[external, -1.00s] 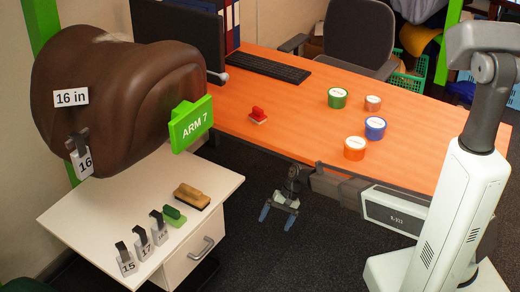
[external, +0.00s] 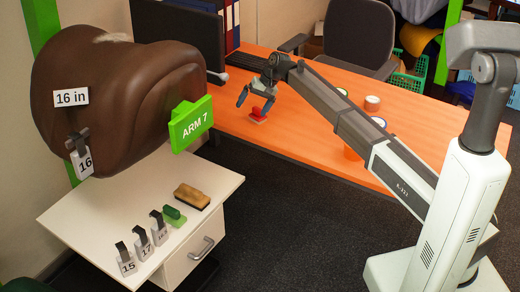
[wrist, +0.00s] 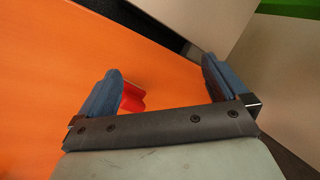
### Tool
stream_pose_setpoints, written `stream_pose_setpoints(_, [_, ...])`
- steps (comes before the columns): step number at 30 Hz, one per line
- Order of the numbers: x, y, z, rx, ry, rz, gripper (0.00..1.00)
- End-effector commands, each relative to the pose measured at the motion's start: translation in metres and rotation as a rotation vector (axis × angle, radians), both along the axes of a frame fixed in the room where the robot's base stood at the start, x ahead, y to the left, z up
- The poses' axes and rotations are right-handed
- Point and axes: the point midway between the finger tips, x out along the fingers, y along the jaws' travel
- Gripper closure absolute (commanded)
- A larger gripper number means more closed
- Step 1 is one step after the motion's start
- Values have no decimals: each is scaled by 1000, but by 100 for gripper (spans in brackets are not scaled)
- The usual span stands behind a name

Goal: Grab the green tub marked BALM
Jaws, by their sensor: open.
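The green tub (external: 343,91) stands on the orange desk (external: 290,150). My arm hides most of it, so only a bit of its top and green edge shows. Its lettering cannot be read. My gripper (external: 256,104) is open and empty over the desk's left part, well left of the green tub. A red object (external: 258,115) lies just below the fingers. In the wrist view my gripper (wrist: 160,68) has its fingers wide apart, and the red object (wrist: 132,97) shows beside the left finger. The green tub is not in the wrist view.
A small brown tub (external: 372,103), a blue tub (external: 379,122) and an orange tub (external: 351,154), partly behind my arm, stand near the green one. A keyboard (external: 262,66) and monitor (external: 195,35) are at the back. The saddle (external: 120,110) is at left.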

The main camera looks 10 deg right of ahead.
Motion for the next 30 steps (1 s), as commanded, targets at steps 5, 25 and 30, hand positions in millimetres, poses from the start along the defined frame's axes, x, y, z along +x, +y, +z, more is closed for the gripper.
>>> stream_pose_setpoints(5, [38,-62,24,-89,-139,192,0])
stream_pose_setpoints(25, [97,-249,57,-336,-464,1268,0])
stream_pose_setpoints(30, [105,-298,67,-357,-495,1555,0])
